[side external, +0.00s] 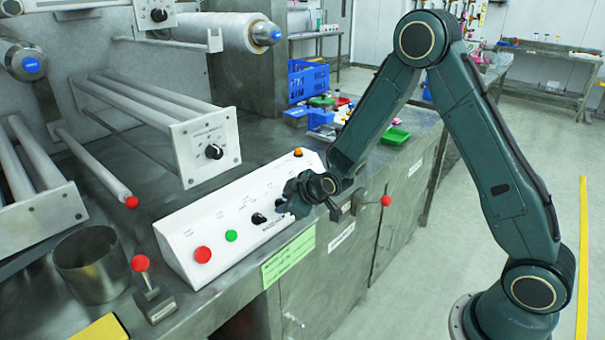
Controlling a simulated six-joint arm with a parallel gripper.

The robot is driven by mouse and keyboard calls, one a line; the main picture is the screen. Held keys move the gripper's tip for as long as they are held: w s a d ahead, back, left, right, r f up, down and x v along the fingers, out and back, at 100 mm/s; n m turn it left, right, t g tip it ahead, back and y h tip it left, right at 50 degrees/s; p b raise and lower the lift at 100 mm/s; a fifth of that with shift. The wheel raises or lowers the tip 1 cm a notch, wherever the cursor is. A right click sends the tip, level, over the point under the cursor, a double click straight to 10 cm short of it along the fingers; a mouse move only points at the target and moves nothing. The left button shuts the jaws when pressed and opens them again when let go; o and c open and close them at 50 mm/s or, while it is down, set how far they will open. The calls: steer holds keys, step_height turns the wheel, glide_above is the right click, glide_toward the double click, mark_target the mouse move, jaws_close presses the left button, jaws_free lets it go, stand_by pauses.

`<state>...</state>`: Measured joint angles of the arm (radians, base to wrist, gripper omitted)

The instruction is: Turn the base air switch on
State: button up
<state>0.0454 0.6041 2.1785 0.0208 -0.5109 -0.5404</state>
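A white sloped control panel (185,232) stands along the front of the metal bench. It carries a red button (203,254), a green button (231,236), black rotary knobs such as the one at its middle (258,218), and an orange button (298,152) at the far end. My gripper (283,208) is at the panel's front middle, close to a black knob. The fingers are small and dark there, so I cannot tell whether they are open, shut or touching a knob. The panel's labels are too small to read, so I cannot tell which control is the base air switch.
Red-knobbed levers stand at the bench front, one left (140,263) and one right of the panel (386,200). A metal cup (92,264) stands at left. Rollers and a dial plate (208,148) overhang behind the panel. A green tray (396,136) lies behind my arm.

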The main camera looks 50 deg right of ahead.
jaws_close()
steer(key=shift+m, duration=0.4)
steer(key=m, duration=0.5)
steer(key=shift+d+y, duration=0.15)
steer(key=shift+y, duration=0.15)
steer(key=m, duration=0.5)
steer(key=shift+m+y, duration=0.3)
stand_by(0.4)
